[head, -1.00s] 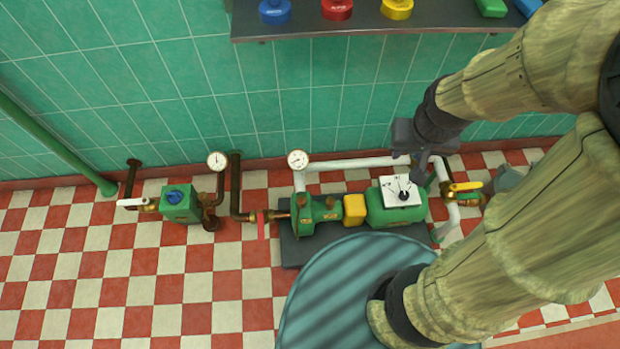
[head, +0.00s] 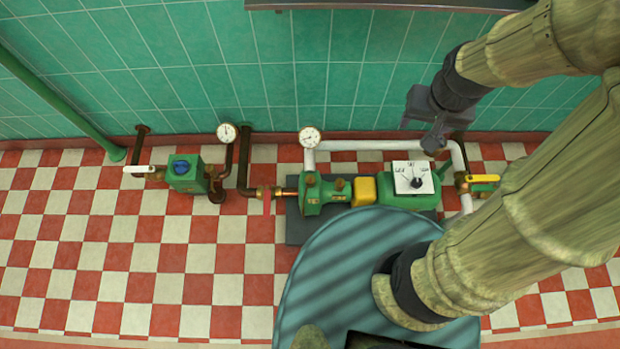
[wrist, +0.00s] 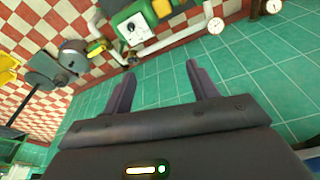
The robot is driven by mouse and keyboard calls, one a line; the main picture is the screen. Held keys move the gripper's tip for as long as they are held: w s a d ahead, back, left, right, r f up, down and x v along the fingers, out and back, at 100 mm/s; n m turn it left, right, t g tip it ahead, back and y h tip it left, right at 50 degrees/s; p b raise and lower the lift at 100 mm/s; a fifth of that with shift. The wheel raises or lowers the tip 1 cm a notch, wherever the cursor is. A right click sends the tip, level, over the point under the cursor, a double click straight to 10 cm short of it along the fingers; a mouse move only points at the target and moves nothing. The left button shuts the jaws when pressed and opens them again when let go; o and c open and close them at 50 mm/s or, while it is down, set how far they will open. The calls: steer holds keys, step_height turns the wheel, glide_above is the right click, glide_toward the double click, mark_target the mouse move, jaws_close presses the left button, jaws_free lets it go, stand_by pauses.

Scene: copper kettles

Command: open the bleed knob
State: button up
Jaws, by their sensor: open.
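A green pump (head: 316,203) stands on a dark base on the floor, with small brownish knobs (head: 339,185) on top. I cannot tell for sure which one is the bleed knob. A black knob (head: 416,182) sits on the white dial plate (head: 402,176) of the green motor housing; the plate also shows in the wrist view (wrist: 137,30). A blue knob (head: 181,167) tops a green box at the left. My gripper (head: 434,143) is above and behind the motor's right end, near the wall. In the wrist view my gripper (wrist: 160,69) is open and empty, touching nothing.
A yellow-handled valve (head: 484,178) is on the white pipe (head: 370,145) at the right. Gauges (head: 310,137) stand near the tiled wall. A yellow coupling guard (head: 363,190) joins pump and motor.

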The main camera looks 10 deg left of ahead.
steer(key=w+a+f+g+b, duration=0.1)
steer(key=w+a+f+b, duration=0.3)
steer(key=f, duration=0.5)
steer(key=w+a+f+b, duration=0.2)
steer(key=a+f+b, duration=0.5)
steer(key=f, duration=0.2)
steer(key=g+b, duration=0.1)
steer(key=b, duration=0.9)
glide_above(310, 179)
step_height(310, 179, down, 18)
steer(key=shift+f, duration=0.25)
step_height(310, 179, down, 18)
steer(key=b, duration=0.8)
steer(key=shift+r, duration=0.25)
steer(key=c, duration=1)
